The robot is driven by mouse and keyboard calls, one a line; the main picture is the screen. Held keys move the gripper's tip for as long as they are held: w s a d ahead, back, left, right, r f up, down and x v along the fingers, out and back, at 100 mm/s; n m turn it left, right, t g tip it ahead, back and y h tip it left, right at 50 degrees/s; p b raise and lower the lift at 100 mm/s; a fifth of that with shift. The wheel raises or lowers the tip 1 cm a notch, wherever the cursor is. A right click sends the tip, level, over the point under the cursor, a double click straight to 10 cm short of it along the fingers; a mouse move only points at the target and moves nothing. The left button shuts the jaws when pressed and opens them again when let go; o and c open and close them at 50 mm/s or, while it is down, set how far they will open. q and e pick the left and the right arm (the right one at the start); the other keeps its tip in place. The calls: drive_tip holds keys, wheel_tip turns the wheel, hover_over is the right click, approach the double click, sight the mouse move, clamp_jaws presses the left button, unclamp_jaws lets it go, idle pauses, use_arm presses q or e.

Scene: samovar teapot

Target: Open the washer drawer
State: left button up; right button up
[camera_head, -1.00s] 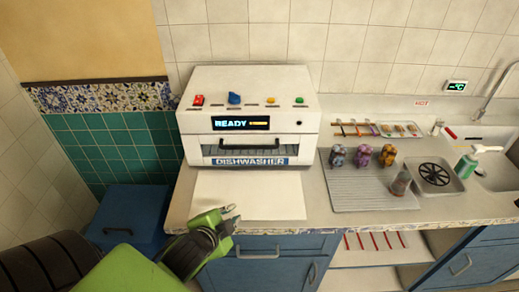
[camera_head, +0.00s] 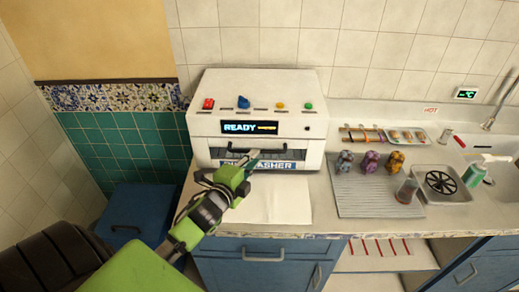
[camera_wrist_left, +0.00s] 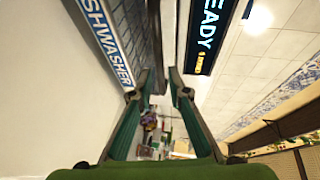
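The dishwasher (camera_head: 257,90) is a white box on the counter with a READY display. A dark horizontal handle (camera_head: 290,149) crosses its front window above the DISHWASHER label (camera_head: 290,165). My left gripper (camera_head: 254,158) is at the front of this window, covering part of the label and the handle's middle. In the left wrist view the left gripper (camera_wrist_left: 158,85) has its fingers apart, between the label (camera_wrist_left: 107,40) and the READY display (camera_wrist_left: 206,35). I cannot tell whether the fingers touch the handle. The drawer front looks closed. My right gripper is not in view.
A white sheet (camera_head: 285,200) lies on the counter before the dishwasher. To the right are a ribbed drying mat (camera_head: 375,203) with small figures, a glass (camera_head: 406,190), and a sink. A blue cabinet drawer (camera_head: 310,248) is below. A blue bin (camera_head: 130,215) stands left.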

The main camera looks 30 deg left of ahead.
use_arm(q)
drive_tip(key=shift+p+x, duration=0.35)
drive_tip(key=shift+x, duration=2.35)
clamp_jaws()
